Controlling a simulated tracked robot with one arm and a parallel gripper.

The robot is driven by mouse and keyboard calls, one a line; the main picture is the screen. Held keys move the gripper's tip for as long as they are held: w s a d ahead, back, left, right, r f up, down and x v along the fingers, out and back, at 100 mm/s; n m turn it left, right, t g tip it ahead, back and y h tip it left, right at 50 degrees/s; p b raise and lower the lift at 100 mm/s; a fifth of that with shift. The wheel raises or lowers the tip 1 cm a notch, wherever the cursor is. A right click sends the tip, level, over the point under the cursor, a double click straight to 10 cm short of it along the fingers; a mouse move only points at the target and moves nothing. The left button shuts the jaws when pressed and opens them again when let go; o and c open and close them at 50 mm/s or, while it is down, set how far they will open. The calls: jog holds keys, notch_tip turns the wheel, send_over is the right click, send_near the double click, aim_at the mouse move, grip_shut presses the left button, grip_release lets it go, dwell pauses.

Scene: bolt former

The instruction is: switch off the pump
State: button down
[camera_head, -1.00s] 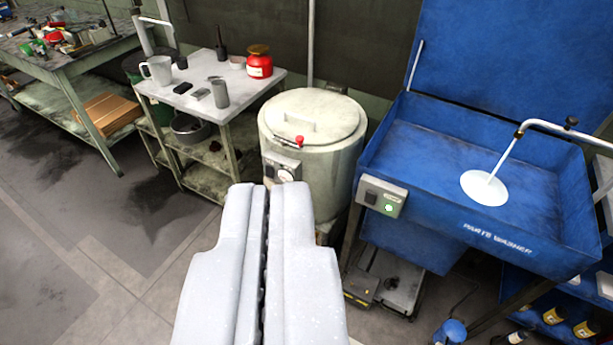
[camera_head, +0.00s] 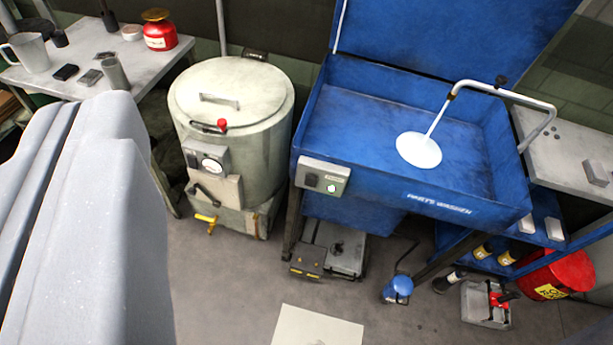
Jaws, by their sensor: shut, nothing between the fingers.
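The blue parts washer (camera_head: 400,125) stands right of centre with its lid raised. A small grey control box (camera_head: 323,166) sits on its front left corner, with a dark switch (camera_head: 311,181) and a lit green light (camera_head: 331,188). From the bent spout (camera_head: 505,93) a thin white stream (camera_head: 437,118) runs down to a round white patch (camera_head: 419,150) in the basin. My gripper (camera_head: 100,103) is shut and empty, large in the left foreground. In the picture it lies well left of the control box, apart from it.
A round pale tank (camera_head: 232,100) with a gauge stands left of the washer. A table (camera_head: 130,55) with a mug and red can is at upper left. A pedal unit (camera_head: 335,250), blue can (camera_head: 398,288) and red drum (camera_head: 565,275) occupy the floor. Floor in front is mostly clear.

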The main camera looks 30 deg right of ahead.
aim_at(309, 179)
jog(key=w+d+f+n+t+h+b, duration=0.1)
jog(key=w+f+n+b, duration=0.2)
jog(key=w+f, duration=1.75)
jog(key=w+d+f+n+h+b, duration=0.1)
jog(key=w+d+f+h, duration=0.15)
jog(key=f, duration=0.65)
jog(key=w+d+f+n+h+b, duration=0.1)
jog(key=w+d+f, duration=0.2)
jog(key=f, duration=0.6)
jog(key=s+d+f+n+h, duration=0.1)
jog(key=d+f+n+h, duration=0.1)
jog(key=f, duration=0.5)
jog(key=s+d+f+n+h+b, duration=0.1)
jog(key=s+d+f+h, duration=0.1)
jog(key=d+f, duration=0.2)
jog(key=s+d+f+n+h+b, duration=0.1)
jog(key=s+d+f+n+h, duration=0.1)
jog(key=f, duration=0.9)
jog(key=shift+d+n+g, duration=0.3)
jog(key=shift+d, duration=0.5)
jog(key=b+x, duration=0.4)
jog(key=x, duration=0.9)
jog(key=shift+w+d, duration=0.1)
jog(key=shift+d, duration=0.05)
jog(key=shift+w+d+r, duration=0.15)
jog(key=shift+w+r, duration=0.05)
jog(key=shift+w, duration=0.15)
